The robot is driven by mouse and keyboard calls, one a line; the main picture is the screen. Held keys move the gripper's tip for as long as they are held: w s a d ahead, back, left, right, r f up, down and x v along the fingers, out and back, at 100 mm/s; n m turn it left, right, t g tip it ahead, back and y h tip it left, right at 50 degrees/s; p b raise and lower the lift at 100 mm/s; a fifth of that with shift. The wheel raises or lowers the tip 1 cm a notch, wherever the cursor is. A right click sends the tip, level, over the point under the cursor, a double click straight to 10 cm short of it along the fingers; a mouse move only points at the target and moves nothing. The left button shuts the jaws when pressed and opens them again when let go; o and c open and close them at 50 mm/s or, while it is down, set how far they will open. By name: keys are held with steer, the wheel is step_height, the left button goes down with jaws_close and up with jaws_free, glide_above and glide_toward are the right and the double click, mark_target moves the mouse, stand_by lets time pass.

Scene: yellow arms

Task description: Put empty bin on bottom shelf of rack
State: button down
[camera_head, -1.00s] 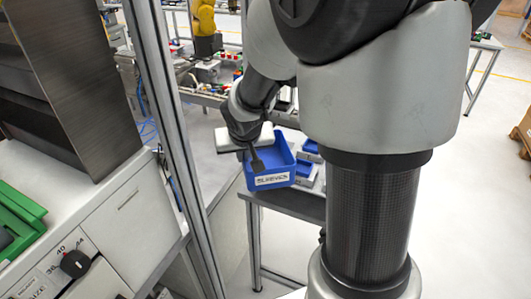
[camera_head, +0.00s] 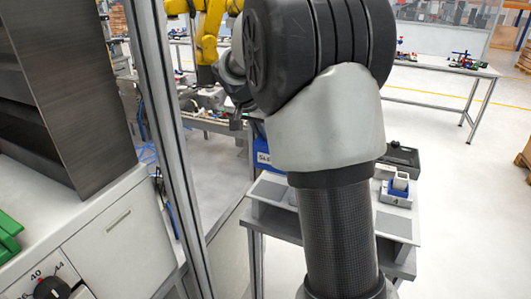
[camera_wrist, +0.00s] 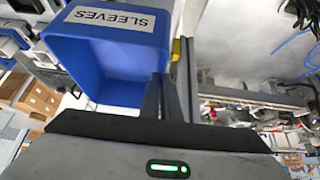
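A blue bin (camera_wrist: 110,50) labelled SLEEVES is in the wrist view, and the part of its inside that shows looks empty. My gripper (camera_wrist: 172,85) is shut on one of its side walls, with a finger on either side. In the head view only a small part of the bin (camera_head: 263,152) shows, the rest hidden behind my arm. It is lifted and tilted in the wrist picture. I cannot tell for sure which piece of furniture is the rack; a dark metal unit with shelf-like openings (camera_head: 65,85) stands at the left.
A metal post (camera_head: 168,130) and a white cabinet (camera_head: 118,235) bound the left side.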

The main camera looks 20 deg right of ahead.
step_height(320, 180, down, 4)
steer(key=shift+f, duration=0.1)
stand_by(0.4)
steer(key=shift+f+b, duration=0.4)
steer(key=shift+b, duration=0.25)
steer(key=shift+f, duration=0.2)
steer(key=c, duration=2)
jaws_free()
